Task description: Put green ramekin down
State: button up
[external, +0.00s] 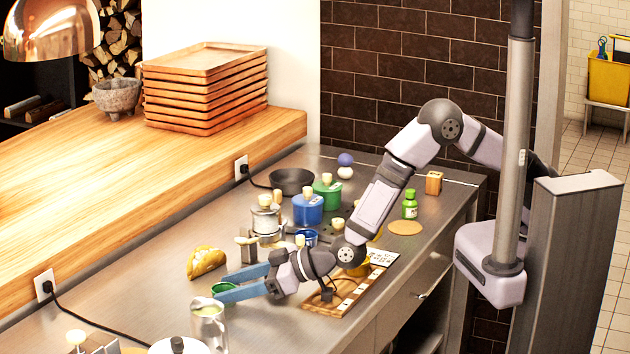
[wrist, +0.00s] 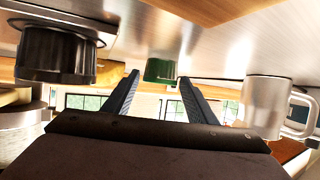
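The green ramekin (external: 223,288) is on the steel counter, between the tips of my gripper's two blue fingers, left of the wooden board. My gripper (external: 222,287) is low over the counter and points left. In the wrist view, where the counter is at the top, the ramekin (wrist: 160,71) is at the far end of the spread fingers (wrist: 158,78). A narrow gap shows on its left side, and its right edge is close to the other fingertip. The fingers look open around it. The ramekin's base is partly hidden in the external view.
A metal jug (external: 208,326) stands close in front of the ramekin. A yellow taco-like item (external: 206,262) lies behind it. A metal grinder-like pot (external: 266,219) and blue canister (external: 307,209) stand farther back. The wooden board (external: 345,298) is under my wrist. Bare counter (external: 150,295) lies left.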

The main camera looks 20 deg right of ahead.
jog(key=shift+o, duration=0.3)
jog(key=shift+r, duration=0.2)
jog(key=b+v, duration=0.2)
jog(key=v, duration=0.9)
jog(key=shift+s+d, duration=0.2)
jog(key=shift+d, duration=0.1)
jog(key=shift+d+r, duration=0.15)
